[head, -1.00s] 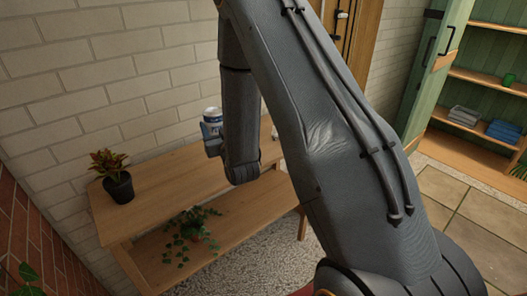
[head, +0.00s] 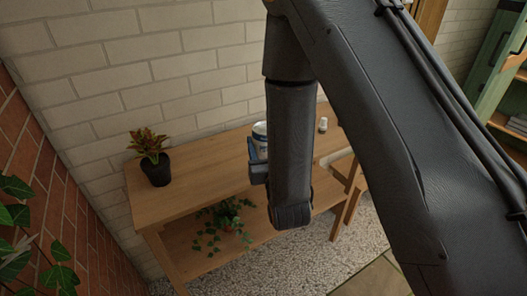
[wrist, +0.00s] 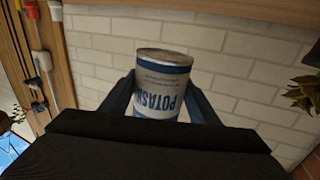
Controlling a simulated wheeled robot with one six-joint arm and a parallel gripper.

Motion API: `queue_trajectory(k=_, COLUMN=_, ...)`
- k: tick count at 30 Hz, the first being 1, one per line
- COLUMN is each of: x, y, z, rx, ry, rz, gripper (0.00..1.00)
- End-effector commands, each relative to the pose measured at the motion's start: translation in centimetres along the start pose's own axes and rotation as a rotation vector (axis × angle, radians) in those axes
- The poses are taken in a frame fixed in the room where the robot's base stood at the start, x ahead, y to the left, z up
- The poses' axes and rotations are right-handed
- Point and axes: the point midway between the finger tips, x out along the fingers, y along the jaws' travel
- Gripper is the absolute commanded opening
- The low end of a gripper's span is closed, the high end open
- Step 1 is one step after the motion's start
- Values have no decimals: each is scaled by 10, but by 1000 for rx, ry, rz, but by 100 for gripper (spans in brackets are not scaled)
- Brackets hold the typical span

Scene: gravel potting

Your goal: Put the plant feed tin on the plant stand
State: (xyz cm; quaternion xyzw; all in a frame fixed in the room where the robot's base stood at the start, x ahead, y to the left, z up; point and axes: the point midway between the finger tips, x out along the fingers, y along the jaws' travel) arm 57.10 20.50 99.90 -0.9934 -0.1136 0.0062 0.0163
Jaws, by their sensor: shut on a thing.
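The tin (head: 260,131), white with a blue band, shows beside my forearm in the head view. In the wrist view the tin (wrist: 163,80) stands between my two fingers, its blue lettering upside down in the picture. My gripper (head: 257,160) is shut on it; in the wrist view the fingers (wrist: 163,98) press its two sides. The wooden two-tier plant stand (head: 200,193) is against the brick wall. The tin appears over the stand's top, but its height above it is unclear. My arm hides part of the stand.
A potted plant with reddish leaves (head: 156,167) stands on the top's left end. A trailing plant (head: 228,215) is on the lower shelf. A small white object (head: 323,124) is at the right. The top between plant and gripper is clear. Leafy vines (head: 35,240) are at lower left.

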Motion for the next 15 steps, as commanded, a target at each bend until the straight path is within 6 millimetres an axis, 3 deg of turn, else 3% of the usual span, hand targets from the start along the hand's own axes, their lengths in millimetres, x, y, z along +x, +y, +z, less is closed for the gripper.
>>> queue_trajectory(k=1, x=-13, y=-23, z=9, rx=-3, ry=-3, rz=-34, gripper=22)
queue_trajectory(k=6, x=-54, y=-71, z=20, rx=-18, ry=0, rz=-107, gripper=22)
queue_trajectory(k=10, x=-76, y=-91, z=23, rx=-27, ry=4, rz=-143, gripper=22)
queue_trajectory(k=15, x=-86, y=-102, z=24, rx=-33, ry=8, rz=-163, gripper=22)
